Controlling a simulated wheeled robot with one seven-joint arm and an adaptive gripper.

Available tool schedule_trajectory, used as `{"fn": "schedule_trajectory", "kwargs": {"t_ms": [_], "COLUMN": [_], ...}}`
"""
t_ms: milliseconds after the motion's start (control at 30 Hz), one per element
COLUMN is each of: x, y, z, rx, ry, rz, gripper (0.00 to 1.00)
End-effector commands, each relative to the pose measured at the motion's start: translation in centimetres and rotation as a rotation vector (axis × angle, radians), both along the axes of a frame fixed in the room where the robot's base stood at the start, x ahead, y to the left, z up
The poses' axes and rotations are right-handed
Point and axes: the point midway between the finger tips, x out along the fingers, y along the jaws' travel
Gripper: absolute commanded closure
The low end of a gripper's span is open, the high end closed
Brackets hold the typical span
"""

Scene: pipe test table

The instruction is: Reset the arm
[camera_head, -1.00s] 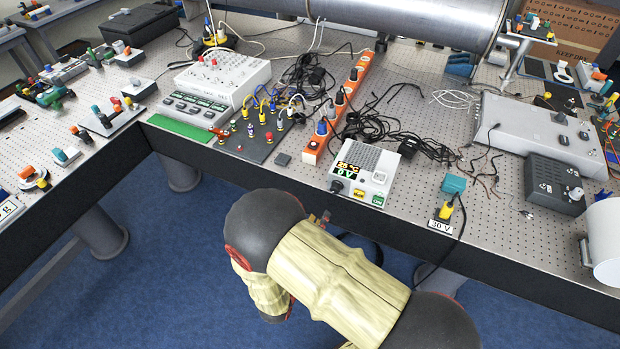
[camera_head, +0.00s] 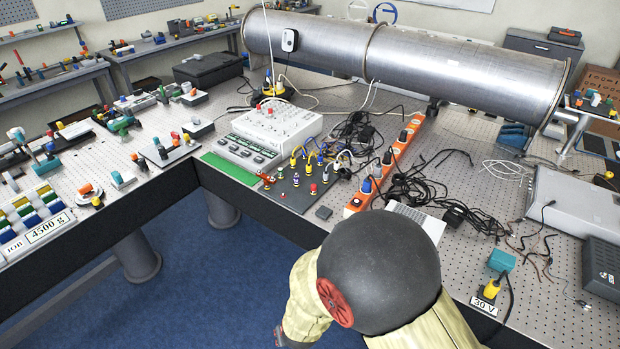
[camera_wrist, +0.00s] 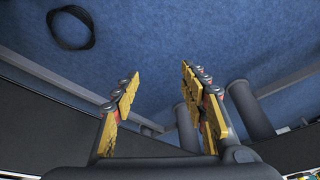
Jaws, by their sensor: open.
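My gripper (camera_wrist: 158,100) shows in the wrist view with its two yellow-padded fingers spread apart. It is open and nothing is between the fingers. Blue floor and the dark edge of the table lie beyond them. In the head view my arm is folded in front of the table's near edge, with a large dark joint at the bottom centre. The gripper itself is not visible in the head view.
A large metal pipe (camera_head: 400,50) spans the back of the perforated table (camera_head: 455,135). A white control box (camera_head: 270,130), an orange power strip (camera_head: 390,160) and tangled black cables (camera_head: 455,205) crowd the table. Open blue floor (camera_head: 215,290) lies left of my arm. A black coil (camera_wrist: 70,28) lies on the floor.

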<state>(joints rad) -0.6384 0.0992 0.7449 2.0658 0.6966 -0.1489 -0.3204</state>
Motion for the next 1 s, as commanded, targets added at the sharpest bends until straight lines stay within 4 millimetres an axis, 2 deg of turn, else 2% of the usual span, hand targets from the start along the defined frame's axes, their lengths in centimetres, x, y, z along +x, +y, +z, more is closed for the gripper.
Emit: {"fn": "schedule_trajectory", "kwargs": {"t_ms": [33,133,233,367,500,600,700,900,1000], "x": [-0.5,-2.5,-4.5,-7.0,-9.2,-10.3,-10.5,-10.4,-10.6], "y": [0.3,-0.2,-2.4,-7.0,-12.8,-16.6,-19.7,-23.1,-24.0], "z": [2.2,6.6,11.5,17.5,23.1,26.7,30.0,35.4,36.0], "rx": [0.036,0.079,0.086,0.052,-0.003,-0.038,-0.051,-0.024,-0.022], "ry": [0.044,0.148,0.227,0.275,0.257,0.194,0.082,-0.115,-0.142], "rz": [0.008,0.029,0.043,0.038,-0.001,-0.042,-0.096,-0.213,-0.249], "gripper": [0.56,0.56,0.56,0.56,0.56,0.56,0.56,0.56,0.56]}}
